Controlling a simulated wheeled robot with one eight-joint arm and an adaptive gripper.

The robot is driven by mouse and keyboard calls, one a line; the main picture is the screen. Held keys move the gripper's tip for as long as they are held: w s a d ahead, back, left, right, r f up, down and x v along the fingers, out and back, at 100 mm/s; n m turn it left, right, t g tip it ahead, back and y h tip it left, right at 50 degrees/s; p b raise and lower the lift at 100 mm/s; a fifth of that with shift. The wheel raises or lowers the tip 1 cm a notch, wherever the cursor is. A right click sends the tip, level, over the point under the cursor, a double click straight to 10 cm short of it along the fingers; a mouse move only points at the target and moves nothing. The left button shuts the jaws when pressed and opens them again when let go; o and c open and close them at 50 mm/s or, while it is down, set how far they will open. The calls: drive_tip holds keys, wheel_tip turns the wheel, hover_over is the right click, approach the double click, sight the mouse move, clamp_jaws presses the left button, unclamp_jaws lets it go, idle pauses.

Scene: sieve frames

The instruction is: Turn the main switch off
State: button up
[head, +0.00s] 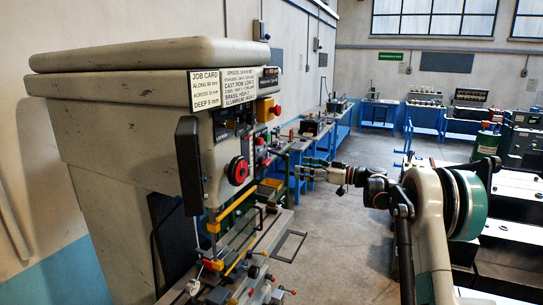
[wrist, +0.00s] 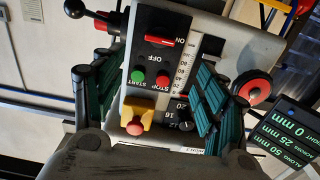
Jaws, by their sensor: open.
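The main switch (wrist: 165,41) is a red handle on a black plate in the wrist view. It lies roughly level, its right end beside the ON label; the OFF label is just under it in this upside-down view. In the head view the panel is edge-on and I cannot make out the handle. My gripper (head: 305,170) is open and empty, apart from the machine's front, to its right in the head view. In the wrist view its green-padded fingers (wrist: 153,85) stand either side of the panel, with the switch between and beyond them.
Near the switch are a green START button (wrist: 137,76), a red STOP button (wrist: 163,80) and a yellow box with a red mushroom button (wrist: 136,128). A red-rimmed dial (head: 238,171) and a dark display (head: 190,165) are on the machine (head: 120,120). Floor beyond my gripper is clear.

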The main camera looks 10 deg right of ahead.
sight(270, 162)
drive_tip(key=p+x, duration=0.2)
drive_tip(key=x, duration=1.1)
drive_tip(key=shift+w+a, duration=0.3)
drive_tip(key=shift+c, duration=0.6)
drive_tip(key=c, duration=0.9)
